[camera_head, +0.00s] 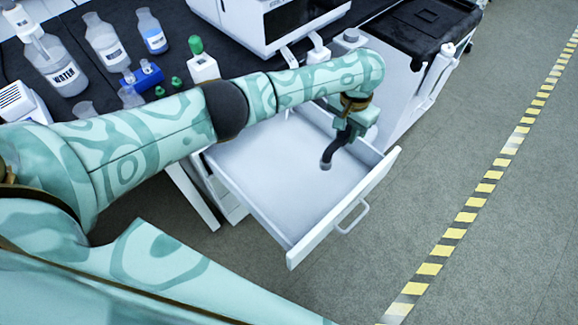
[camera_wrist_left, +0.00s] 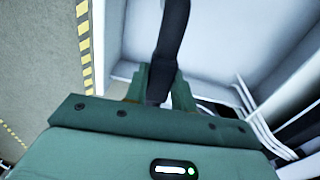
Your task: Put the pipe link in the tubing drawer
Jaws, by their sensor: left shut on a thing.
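The tubing drawer (camera_head: 290,190) is pulled open below the bench, and its white inside looks empty. My left gripper (camera_head: 346,134) is over the drawer's right part, shut on a dark curved pipe link (camera_head: 328,160) that hangs down from it. Whether the link touches the drawer floor I cannot tell. In the left wrist view, the pipe link (camera_wrist_left: 172,45) sticks out from between the green fingers (camera_wrist_left: 157,85), with the pale drawer (camera_wrist_left: 225,45) behind it. My right gripper is not in view.
The black bench top holds water bottles (camera_head: 58,68), a blue holder (camera_head: 148,76), green-capped items and a white instrument (camera_head: 268,25). A black tray (camera_head: 422,30) stands at the right. The floor (camera_head: 470,240) beyond the drawer is clear, with a yellow striped line.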

